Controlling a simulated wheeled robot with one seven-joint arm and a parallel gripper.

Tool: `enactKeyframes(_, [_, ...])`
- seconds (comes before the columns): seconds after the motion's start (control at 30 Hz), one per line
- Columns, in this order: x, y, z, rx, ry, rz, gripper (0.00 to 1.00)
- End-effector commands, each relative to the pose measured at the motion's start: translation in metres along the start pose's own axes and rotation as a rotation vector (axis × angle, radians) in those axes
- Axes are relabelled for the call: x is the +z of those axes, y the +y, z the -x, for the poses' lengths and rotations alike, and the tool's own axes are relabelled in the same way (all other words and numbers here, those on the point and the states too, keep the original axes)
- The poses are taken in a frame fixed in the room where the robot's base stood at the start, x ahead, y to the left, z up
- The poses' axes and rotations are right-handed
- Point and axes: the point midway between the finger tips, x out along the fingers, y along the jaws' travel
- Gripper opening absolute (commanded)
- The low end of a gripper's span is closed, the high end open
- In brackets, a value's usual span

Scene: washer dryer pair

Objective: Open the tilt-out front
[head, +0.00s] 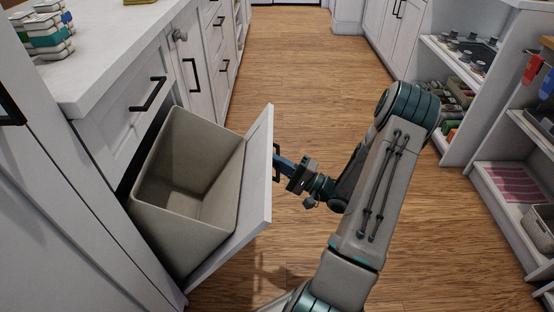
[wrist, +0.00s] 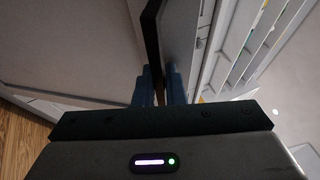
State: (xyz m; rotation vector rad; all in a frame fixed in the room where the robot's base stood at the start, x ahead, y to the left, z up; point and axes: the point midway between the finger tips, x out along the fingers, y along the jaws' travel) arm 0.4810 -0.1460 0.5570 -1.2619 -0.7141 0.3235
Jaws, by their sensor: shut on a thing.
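The tilt-out front (head: 262,170) is a white cabinet panel at the left of the head view. It is tipped outward at the top, leaning away from the cabinet. A grey-beige bin (head: 190,180) sits behind it and is tilted with it; the bin looks empty inside. A black bar handle (head: 276,160) is on the panel's outer face. My gripper (head: 284,166) is at this handle and shut on it. In the wrist view, the blue fingers (wrist: 161,85) are close together at the dark handle (wrist: 151,40).
A white drawer front with a black handle (head: 148,94) is above the bin, under the countertop (head: 110,45). Stacked items (head: 42,32) lie on the counter. Open shelves (head: 500,130) stand at the right. The wooden floor (head: 300,60) between is clear.

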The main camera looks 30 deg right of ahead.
Motion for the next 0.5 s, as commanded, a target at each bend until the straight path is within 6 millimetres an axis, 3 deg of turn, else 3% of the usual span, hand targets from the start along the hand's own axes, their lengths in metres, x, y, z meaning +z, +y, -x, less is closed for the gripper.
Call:
enactKeyframes(0.23, [0.0, -0.001, -0.0007, -0.001, -0.001, 0.0, 0.0])
enactKeyframes(0.27, [-0.0001, -0.001, -0.0006, -0.001, -0.001, 0.0, 0.18])
enactKeyframes(0.3, [-0.0001, -0.0011, -0.0006, -0.001, -0.001, 0.0, 0.3])
enactKeyframes(0.5, [-0.0002, -0.0012, -0.0007, -0.002, 0.0, 0.001, 0.31])
